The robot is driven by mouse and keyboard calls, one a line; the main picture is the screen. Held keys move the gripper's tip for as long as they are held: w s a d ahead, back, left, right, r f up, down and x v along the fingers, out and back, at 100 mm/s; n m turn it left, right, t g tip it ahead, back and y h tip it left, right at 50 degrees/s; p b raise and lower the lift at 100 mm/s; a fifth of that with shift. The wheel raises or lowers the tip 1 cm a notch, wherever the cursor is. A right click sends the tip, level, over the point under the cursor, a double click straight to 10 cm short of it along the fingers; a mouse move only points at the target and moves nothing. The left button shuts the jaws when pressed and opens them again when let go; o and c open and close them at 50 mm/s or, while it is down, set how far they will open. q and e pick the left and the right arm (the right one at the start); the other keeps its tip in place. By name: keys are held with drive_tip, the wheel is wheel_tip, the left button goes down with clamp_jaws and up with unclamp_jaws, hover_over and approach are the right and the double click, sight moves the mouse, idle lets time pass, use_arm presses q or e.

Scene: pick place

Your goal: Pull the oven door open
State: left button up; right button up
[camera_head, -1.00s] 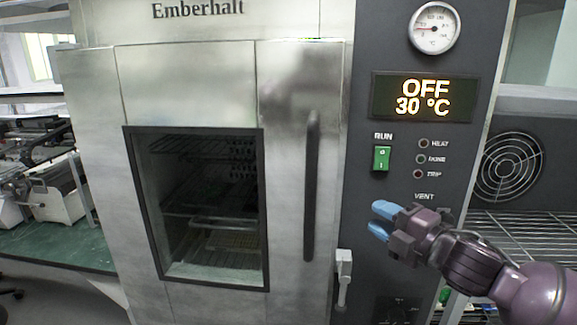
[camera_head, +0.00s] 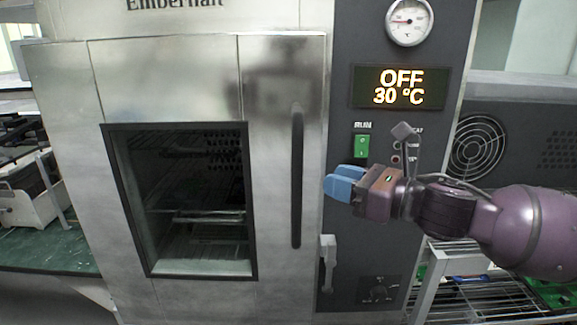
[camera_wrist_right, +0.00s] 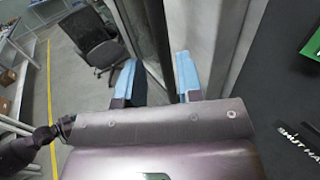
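The oven door (camera_head: 283,75) is a steel panel with a dark-framed window (camera_head: 195,215), and it looks closed. Its long dark vertical handle (camera_head: 297,180) is on the door's right side. My right gripper (camera_head: 330,186), with blue fingers, is just right of the handle, pointing left at it. In the right wrist view the fingers (camera_wrist_right: 157,72) are apart, and the dark handle bar (camera_wrist_right: 156,25) shows between them, farther ahead. Nothing is held, and I see no contact with the handle. My left gripper is not in view.
The control panel (camera_head: 345,215) with an OFF 30 °C display (camera_head: 400,87) is behind my right arm. A wire rack (camera_head: 480,300) stands at right, a green bench (camera_head: 45,250) at left. An office chair (camera_wrist_right: 100,45) stands on the floor.

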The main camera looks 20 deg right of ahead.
sight(302, 170)
drive_tip(key=p+x, duration=0.1)
drive_tip(key=x, duration=0.8)
drive_tip(key=shift+w+a+p, duration=0.2)
drive_tip(key=shift+p, duration=0.15)
drive_tip(key=shift+w+a, duration=0.4)
drive_tip(key=shift+w, duration=0.05)
clamp_jaws()
